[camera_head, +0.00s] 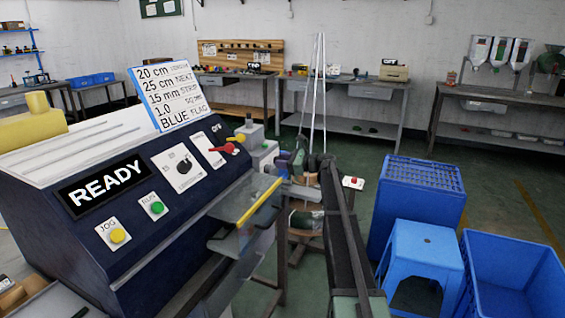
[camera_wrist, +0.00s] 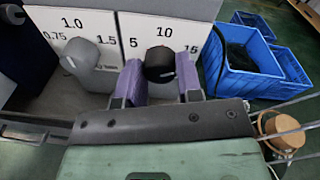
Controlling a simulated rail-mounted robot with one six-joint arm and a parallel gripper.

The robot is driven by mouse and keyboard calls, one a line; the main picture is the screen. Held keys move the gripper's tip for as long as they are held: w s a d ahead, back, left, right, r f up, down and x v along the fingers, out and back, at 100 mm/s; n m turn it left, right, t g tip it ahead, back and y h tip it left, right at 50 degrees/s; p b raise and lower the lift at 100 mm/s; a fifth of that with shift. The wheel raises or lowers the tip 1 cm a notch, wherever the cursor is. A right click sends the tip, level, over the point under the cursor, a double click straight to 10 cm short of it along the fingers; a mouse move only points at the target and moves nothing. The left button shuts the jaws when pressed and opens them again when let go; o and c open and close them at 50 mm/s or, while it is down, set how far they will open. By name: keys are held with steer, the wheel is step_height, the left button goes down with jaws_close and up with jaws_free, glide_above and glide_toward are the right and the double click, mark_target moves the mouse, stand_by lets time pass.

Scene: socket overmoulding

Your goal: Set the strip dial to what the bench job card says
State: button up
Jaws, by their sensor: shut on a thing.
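The job card (camera_head: 172,92) stands on top of the dark blue machine (camera_head: 160,225); its legible lines include "25 cm NEXT", "15 mm STRIP", "1.0" and "BLUE FLAG". In the wrist view, the strip dial's black knob (camera_wrist: 160,62) sits before a white plate (camera_wrist: 185,30) marked 5, 10 and 15. My gripper (camera_wrist: 158,82) has its purple fingers shut on this knob, one on each side. The knob's pointer direction is not clear. In the head view my gripper (camera_head: 299,160) is at the machine's right end, and the strip dial cannot be made out there.
A grey knob (camera_wrist: 92,62) marked 0.75, 1.0, 1.5 stands close left of my fingers. The machine has a READY display (camera_head: 104,186), a black length knob (camera_head: 184,166) and a red lever (camera_head: 228,149). Blue crates (camera_head: 512,275) and a stool (camera_head: 420,255) stand at right.

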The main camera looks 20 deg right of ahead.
stand_by(0.3)
steer(key=o, duration=0.9)
steer(key=p+v, duration=0.1)
steer(key=v, duration=1)
steer(key=shift+w, duration=0.1)
